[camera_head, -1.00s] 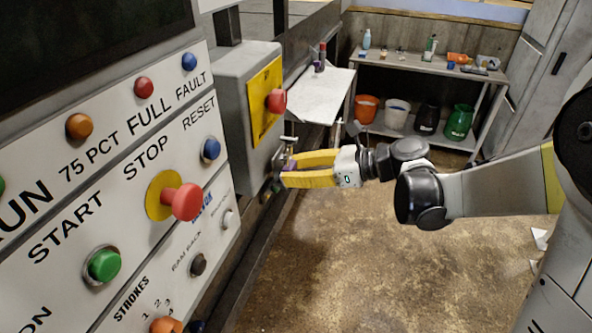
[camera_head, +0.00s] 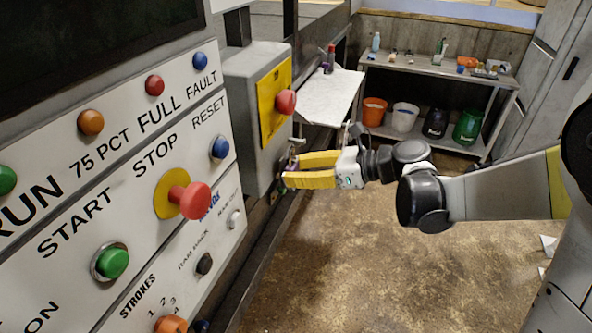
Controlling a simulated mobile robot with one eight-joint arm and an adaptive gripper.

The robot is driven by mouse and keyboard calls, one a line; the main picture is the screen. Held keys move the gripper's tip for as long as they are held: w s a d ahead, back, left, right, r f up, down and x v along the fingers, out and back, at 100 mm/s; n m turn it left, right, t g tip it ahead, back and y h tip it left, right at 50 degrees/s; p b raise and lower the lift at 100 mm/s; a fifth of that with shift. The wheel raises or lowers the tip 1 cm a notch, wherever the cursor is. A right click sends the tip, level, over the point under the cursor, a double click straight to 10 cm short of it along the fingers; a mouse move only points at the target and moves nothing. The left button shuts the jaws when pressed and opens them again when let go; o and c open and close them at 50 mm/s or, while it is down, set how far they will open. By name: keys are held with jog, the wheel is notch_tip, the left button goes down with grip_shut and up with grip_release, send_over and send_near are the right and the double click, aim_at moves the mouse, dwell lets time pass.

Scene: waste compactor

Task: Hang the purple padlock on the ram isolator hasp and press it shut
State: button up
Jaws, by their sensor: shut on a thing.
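The gripper points left, just right of and below the grey isolator box (camera_head: 246,130). A small metal fitting (camera_head: 297,142), perhaps the hasp, sticks out at the box's right side just above the fingertips. The picture is too small to tell whether the padlock's shackle touches or passes through it.
The control panel (camera_head: 140,190) with a protruding red stop button (camera_head: 195,201) fills the left. A red knob (camera_head: 286,101) juts from the box's yellow plate. A white sheet-topped ledge (camera_head: 335,97) lies behind. A shelf (camera_head: 440,67) with buckets stands at the back. The floor is open.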

jog(key=shift+f, duration=0.15)
jog(key=o, duration=1)
jog(key=shift+o, duration=0.2)
jog(key=shift+c, duration=0.4)
jog(key=shift+s+d+r, duration=0.1)
jog(key=shift+d+r, duration=0.1)
jog(key=shift+d, duration=0.15)
jog(key=p+v, duration=0.1)
jog(key=v, duration=0.5)
jog(key=shift+s, duration=0.15)
